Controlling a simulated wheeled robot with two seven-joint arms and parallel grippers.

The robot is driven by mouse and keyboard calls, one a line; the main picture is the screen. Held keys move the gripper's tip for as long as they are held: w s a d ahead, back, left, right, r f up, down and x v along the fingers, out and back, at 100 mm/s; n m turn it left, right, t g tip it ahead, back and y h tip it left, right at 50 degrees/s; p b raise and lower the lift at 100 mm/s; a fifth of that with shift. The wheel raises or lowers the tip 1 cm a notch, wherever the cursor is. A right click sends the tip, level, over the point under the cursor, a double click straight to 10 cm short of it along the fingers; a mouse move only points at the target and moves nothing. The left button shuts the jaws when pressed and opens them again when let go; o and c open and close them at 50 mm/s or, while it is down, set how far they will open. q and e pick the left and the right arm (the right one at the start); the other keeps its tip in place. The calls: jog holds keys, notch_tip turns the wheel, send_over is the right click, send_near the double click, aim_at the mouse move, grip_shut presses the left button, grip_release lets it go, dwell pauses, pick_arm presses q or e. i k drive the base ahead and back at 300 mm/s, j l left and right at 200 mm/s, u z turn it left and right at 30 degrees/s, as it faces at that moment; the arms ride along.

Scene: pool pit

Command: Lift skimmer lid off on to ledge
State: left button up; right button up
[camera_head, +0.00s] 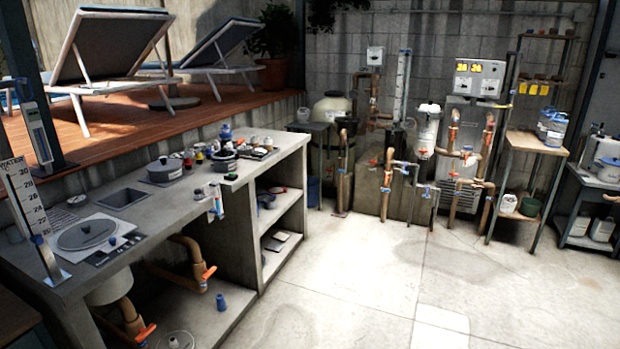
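A round grey lid (87,234) with a small knob lies flat in a pale square plate (122,243) on the near left of the concrete ledge (150,222). It looks like the skimmer lid. A white cylindrical body (108,287) hangs below the ledge under it. A second dark grey round piece with a knob (164,170) sits farther along the ledge. Neither of my grippers shows in the head view, and nothing touches the lid.
A water gauge (33,215) stands just left of the lid. A square opening (121,199) lies behind it. Jars and small items (240,150) crowd the ledge's far end. Pipes with orange handles (197,270) run below. The pale floor (370,290) to the right is open.

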aim_at(91, 234)
jog(key=u, duration=1.3)
jog(key=i+l+u, duration=0.1)
